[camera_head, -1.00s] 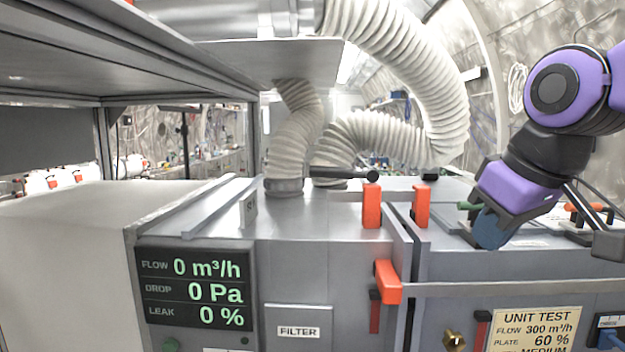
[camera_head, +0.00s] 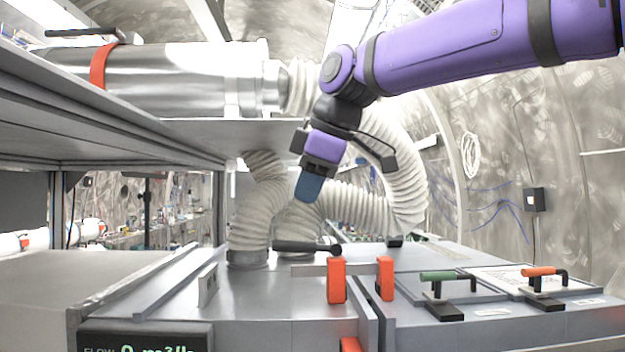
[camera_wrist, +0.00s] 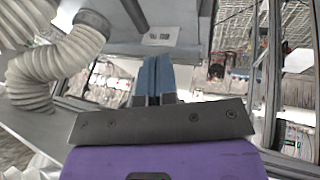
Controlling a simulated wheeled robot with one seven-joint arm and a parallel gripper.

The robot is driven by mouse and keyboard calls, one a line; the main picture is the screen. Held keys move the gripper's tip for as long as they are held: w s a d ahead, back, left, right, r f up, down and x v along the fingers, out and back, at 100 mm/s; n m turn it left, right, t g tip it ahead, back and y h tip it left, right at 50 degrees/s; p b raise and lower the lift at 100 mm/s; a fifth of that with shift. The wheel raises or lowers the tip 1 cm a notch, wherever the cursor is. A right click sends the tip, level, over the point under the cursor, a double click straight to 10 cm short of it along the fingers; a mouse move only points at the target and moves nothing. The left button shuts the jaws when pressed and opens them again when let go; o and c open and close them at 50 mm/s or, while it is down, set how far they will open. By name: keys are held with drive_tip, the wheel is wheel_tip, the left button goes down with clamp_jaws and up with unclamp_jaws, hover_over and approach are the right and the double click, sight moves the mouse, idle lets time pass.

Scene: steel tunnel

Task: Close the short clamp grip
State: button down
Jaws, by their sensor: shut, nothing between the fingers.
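Two upright orange grips, one at the left (camera_head: 336,280) and one at the right (camera_head: 385,278), stand on either side of the seam on the grey steel housing's top. A flat grey bar (camera_head: 309,270) runs left from them. Another orange grip (camera_head: 350,344) is cut off by the bottom edge in the head view. I cannot tell which is the short clamp grip. My gripper (camera_head: 308,188), with blue fingers, hangs above and behind the grips, apart from them, near the hoses. In the wrist view its fingers (camera_wrist: 153,80) are together and empty; no orange grip shows there.
Ribbed white hoses (camera_head: 375,205) rise behind the housing. A black handle (camera_head: 305,247) lies near the grips. A green handle (camera_head: 450,276) and an orange-topped handle (camera_head: 540,272) stand at right. A metal shelf (camera_head: 100,125) overhangs the left. Air above the right-hand lids is clear.

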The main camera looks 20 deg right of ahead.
sight(290, 247)
drive_tip(key=shift+w+a+f, duration=0.15)
drive_tip(key=shift+w+f, duration=0.8)
drive_tip(key=shift+f, duration=0.3)
drive_tip(key=shift+w+a+f, duration=0.2)
drive_tip(key=shift+w+f, duration=0.7)
drive_tip(key=shift+f, duration=0.3)
drive_tip(key=shift+w+a+f, duration=0.15)
drive_tip(key=shift+w+f, duration=0.8)
drive_tip(key=shift+f, duration=0.3)
drive_tip(key=shift+x, duration=0.75)
drive_tip(key=shift+f, duration=0.1)
drive_tip(key=shift+d, duration=0.1)
